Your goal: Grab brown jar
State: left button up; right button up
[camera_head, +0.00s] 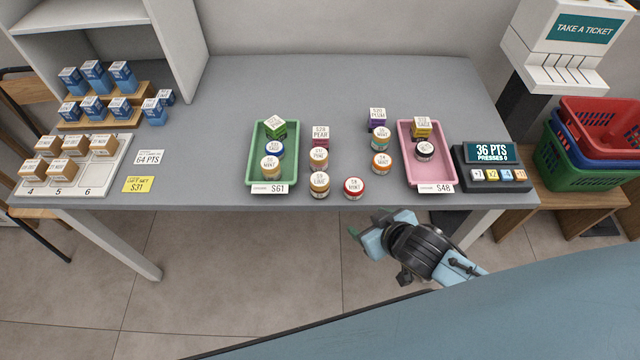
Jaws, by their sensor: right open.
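Several small lidded jars stand on the grey counter (220,130). The brownish-gold jars I can see are one near the front middle (319,191), one just behind it (318,164), and one in the green tray (271,173). Which of them counts as the brown jar is hard to tell at this size. My right gripper (362,231) is open and empty, off the counter's front edge, in front of and right of the front brownish-gold jar and apart from it. My left gripper is out of view.
A red jar (355,192) stands at the front edge, nearest my right gripper. An orange jar (381,169) is behind it. A pink tray (429,176) and a points display (490,153) stand to the right. The counter left of the green tray (253,150) has free room.

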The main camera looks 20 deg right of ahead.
aim_at(327, 187)
notch_tip(327, 187, up, 7)
jog(key=w+a+n+t+y, duration=0.2)
jog(key=w+a+y, duration=0.1)
jog(key=y, duration=0.2)
jog(key=x, duration=0.6)
jog(key=shift+f+b, duration=0.15)
jog(key=shift+b, duration=0.2)
jog(key=shift+d+b+x, duration=0.2)
jog(key=shift+b+x, duration=0.15)
jog(key=shift+x, duration=2.65)
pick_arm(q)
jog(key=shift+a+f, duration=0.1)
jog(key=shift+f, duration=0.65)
pick_arm(e)
jog(key=shift+f, duration=0.1)
jog(key=c, duration=1.1)
